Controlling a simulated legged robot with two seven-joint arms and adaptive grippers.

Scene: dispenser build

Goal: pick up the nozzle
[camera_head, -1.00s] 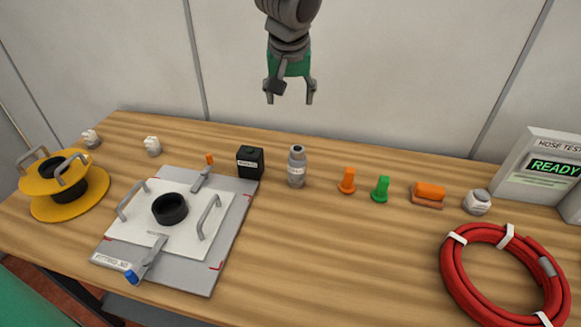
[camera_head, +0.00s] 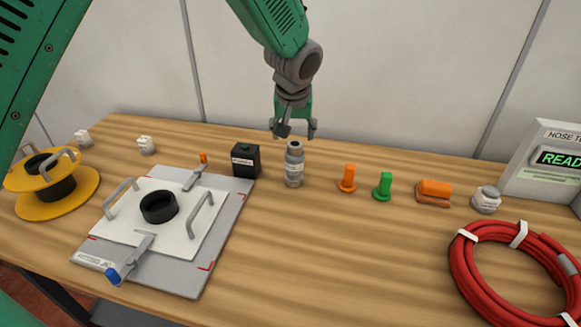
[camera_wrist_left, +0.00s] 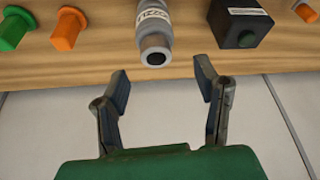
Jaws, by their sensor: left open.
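The nozzle (camera_head: 294,168) is a grey stepped cylinder with a white label and a dark open top, standing upright on the table behind the middle. The label is too small to read surely. My left gripper (camera_head: 293,134) is open and empty, fingers pointing down, just above and behind the nozzle's top. In the left wrist view the nozzle (camera_wrist_left: 155,35) lies ahead of the gap between the open fingers (camera_wrist_left: 163,84), not between them. My right gripper is not in view.
A black box (camera_head: 245,162) stands close left of the nozzle. Orange (camera_head: 347,180) and green (camera_head: 383,187) plugs stand to its right. A clamped plate fixture (camera_head: 120,226) lies front left, a red hose coil (camera_head: 470,288) front right. The wall (camera_head: 400,80) is close behind.

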